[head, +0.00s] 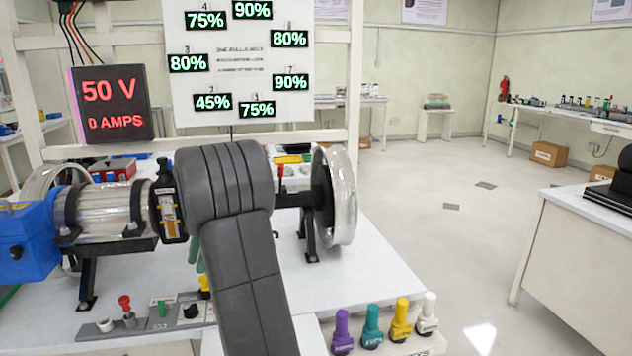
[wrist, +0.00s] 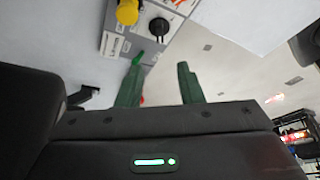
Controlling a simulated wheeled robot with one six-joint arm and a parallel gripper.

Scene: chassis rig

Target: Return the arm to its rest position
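My gripper (wrist: 160,78) shows in the wrist view with its two green fingers apart and nothing between them. In the wrist view the fingers point toward a grey control panel (wrist: 113,45) with a yellow knob (wrist: 127,11), a black knob (wrist: 159,27) and a green lever near the left fingertip. I cannot tell whether that finger touches the lever. In the head view my grey arm is bent over the white table (head: 375,285), and it hides most of my gripper; a bit of green shows beside the arm.
A motor rig with a blue housing (head: 28,240) and a clear wheel (head: 340,197) stands on the table. A display (head: 112,104) reads 50 V, 0 AMPS. Purple (head: 342,330), teal, yellow and white plugs stand at the front edge. Open floor lies to the right.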

